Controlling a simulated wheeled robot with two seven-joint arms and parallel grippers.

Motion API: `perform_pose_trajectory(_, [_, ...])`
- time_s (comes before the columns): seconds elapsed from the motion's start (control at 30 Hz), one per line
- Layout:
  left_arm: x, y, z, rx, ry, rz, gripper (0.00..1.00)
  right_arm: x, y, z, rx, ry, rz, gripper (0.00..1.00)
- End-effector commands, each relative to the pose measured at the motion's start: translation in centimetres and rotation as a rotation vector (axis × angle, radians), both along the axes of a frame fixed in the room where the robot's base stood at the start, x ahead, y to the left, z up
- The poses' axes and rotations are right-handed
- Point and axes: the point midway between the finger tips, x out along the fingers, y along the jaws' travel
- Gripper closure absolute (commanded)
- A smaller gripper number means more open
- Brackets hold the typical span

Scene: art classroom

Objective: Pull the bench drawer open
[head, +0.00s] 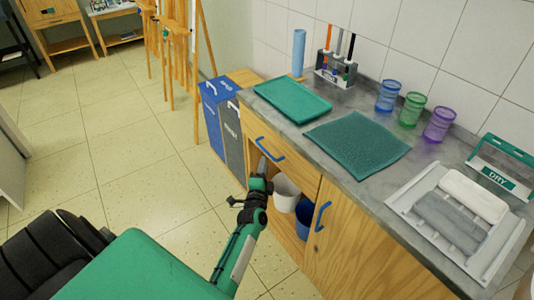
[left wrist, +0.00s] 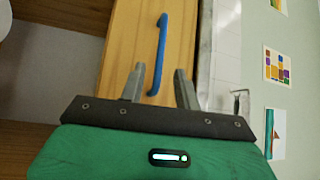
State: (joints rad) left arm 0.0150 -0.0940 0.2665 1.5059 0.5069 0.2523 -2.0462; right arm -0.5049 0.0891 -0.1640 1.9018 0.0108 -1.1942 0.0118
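The bench drawer (head: 289,166) has a wooden front that looks flush with the bench, under the grey counter. Its blue bar handle (head: 270,149) also shows in the left wrist view (left wrist: 162,45). My left gripper (head: 262,166) is just in front of the drawer, near the handle. In the left wrist view its two grey fingers (left wrist: 159,82) are apart, and the near end of the handle appears between their tips. I cannot tell whether they touch it. My right gripper is not in view.
Below the drawer is an open space with a white bin (head: 286,193) and a blue bin (head: 304,219). A cupboard door with a blue handle (head: 322,216) is to the right. Blue and grey bins (head: 222,115) stand left of the bench. The tiled floor (head: 140,165) has free room.

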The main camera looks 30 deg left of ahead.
Motion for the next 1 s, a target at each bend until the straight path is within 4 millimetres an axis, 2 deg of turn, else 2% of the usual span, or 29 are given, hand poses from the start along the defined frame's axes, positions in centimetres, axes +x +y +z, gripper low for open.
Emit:
perform_pose_trajectory(0.1, [2.2,1.0,0.3,0.001,-0.002,-0.001,0.67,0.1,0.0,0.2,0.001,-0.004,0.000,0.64])
perform_pose_trajectory(0.33, [5.3,2.3,0.7,0.001,-0.001,-0.001,0.67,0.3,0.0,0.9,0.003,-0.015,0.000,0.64])
perform_pose_trajectory(0.5, [6.3,2.7,0.9,0.000,0.000,0.000,0.67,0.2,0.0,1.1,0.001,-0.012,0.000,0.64])
perform_pose_trajectory(0.8, [6.5,2.8,0.9,0.000,0.001,0.000,0.67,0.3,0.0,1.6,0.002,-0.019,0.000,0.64])
perform_pose_trajectory(0.83, [6.5,2.8,0.9,0.000,0.001,0.000,0.69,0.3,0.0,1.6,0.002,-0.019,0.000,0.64])
perform_pose_trajectory(1.0, [6.5,2.8,0.9,0.000,0.001,0.000,1.00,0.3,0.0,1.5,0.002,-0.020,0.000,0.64])
